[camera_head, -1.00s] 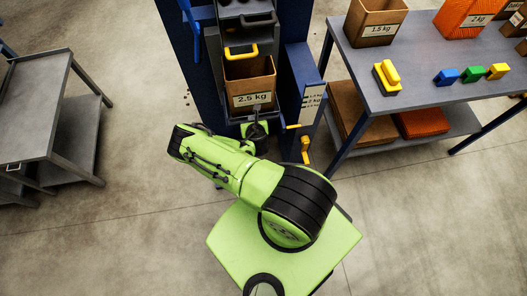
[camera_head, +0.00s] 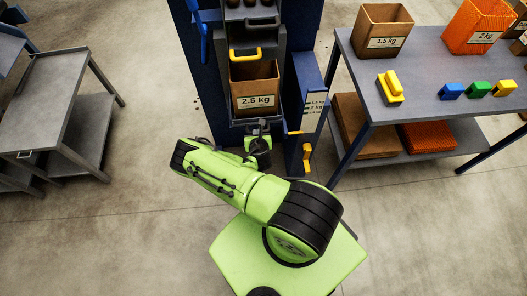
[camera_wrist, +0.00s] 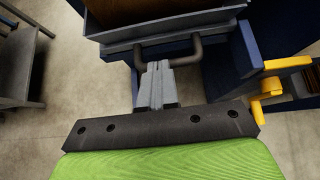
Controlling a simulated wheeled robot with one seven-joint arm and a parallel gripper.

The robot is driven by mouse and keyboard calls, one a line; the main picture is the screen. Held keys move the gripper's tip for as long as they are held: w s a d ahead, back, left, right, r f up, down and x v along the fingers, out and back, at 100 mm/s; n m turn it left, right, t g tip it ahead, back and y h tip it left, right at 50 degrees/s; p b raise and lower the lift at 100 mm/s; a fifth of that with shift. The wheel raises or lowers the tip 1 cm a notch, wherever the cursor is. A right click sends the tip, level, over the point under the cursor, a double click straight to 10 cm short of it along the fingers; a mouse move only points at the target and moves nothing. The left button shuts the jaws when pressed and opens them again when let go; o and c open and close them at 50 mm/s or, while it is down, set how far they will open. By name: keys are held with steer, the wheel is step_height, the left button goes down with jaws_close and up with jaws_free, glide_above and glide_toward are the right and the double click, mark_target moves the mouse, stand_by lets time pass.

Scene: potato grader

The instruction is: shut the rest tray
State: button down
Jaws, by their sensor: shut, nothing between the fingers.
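The grey tray (camera_wrist: 215,19) with a dark bar handle (camera_wrist: 197,52) projects from the grader's lower front and bears a brown box marked 2.5 kg (camera_head: 256,86). I take it for the rest tray; no label on it shows. In the head view its front edge (camera_head: 238,122) lies just beyond my gripper (camera_head: 258,143). In the wrist view my gripper (camera_wrist: 157,66) is shut and empty, with its fingertips at the handle's near side. I cannot tell whether they touch it. The tray's back is hidden by the box.
A yellow handle (camera_head: 245,53) and a dark handle (camera_head: 262,23) sit above the box. A blue post with a yellow lever (camera_head: 307,156) stands close at right. A table (camera_head: 430,100) with boxes is further right, a grey cart (camera_head: 50,100) at left. Floor between is clear.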

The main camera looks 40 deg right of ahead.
steer(key=p+v, duration=0.3)
steer(key=v, duration=0.5)
steer(key=shift+a+r+p, duration=0.25)
steer(key=shift+r+p, duration=0.05)
steer(key=shift+p, duration=0.1)
